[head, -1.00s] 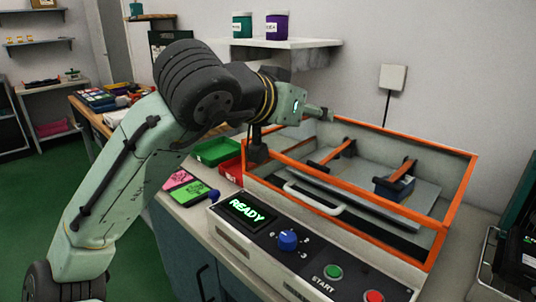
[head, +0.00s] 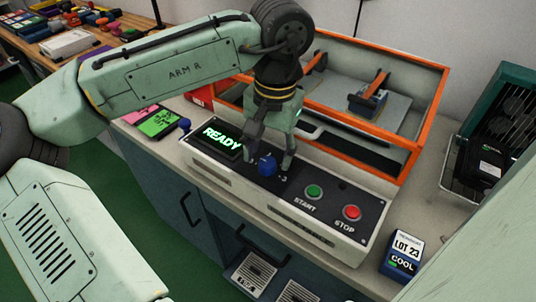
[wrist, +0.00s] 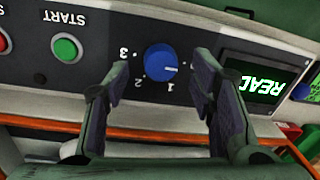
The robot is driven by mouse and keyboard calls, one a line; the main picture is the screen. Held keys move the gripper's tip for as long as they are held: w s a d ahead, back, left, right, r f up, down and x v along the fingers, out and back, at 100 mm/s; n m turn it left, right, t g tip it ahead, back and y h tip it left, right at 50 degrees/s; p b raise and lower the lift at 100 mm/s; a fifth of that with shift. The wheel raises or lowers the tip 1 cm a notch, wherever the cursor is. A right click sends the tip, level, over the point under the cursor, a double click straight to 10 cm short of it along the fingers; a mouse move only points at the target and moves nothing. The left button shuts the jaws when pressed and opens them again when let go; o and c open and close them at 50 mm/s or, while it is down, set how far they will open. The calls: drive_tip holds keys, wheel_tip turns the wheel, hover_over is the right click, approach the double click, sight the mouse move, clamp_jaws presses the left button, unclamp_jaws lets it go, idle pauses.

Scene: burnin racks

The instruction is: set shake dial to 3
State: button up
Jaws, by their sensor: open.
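The blue shake dial (head: 267,167) sits on the dark control panel, between the READY display and the START button. In the wrist view the dial (wrist: 160,60) shows a short white mark at its right side, pointing away from the printed 3. In the wrist view my gripper (wrist: 161,66) shows visible gaps to the dial.
The display (head: 220,138) reads READY. The green START button (head: 314,192) and red STOP button (head: 352,213) are to the right of the dial. An orange-framed tray (head: 425,130) stands behind the panel. A LOT 23 box (head: 402,258) sits at the right.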

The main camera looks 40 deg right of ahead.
sight(267, 166)
drive_tip(key=shift+f, duration=1.2)
drive_tip(key=shift+w, duration=0.1)
drive_tip(key=shift+c, duration=0.5)
drive_tip(key=c, duration=1.1)
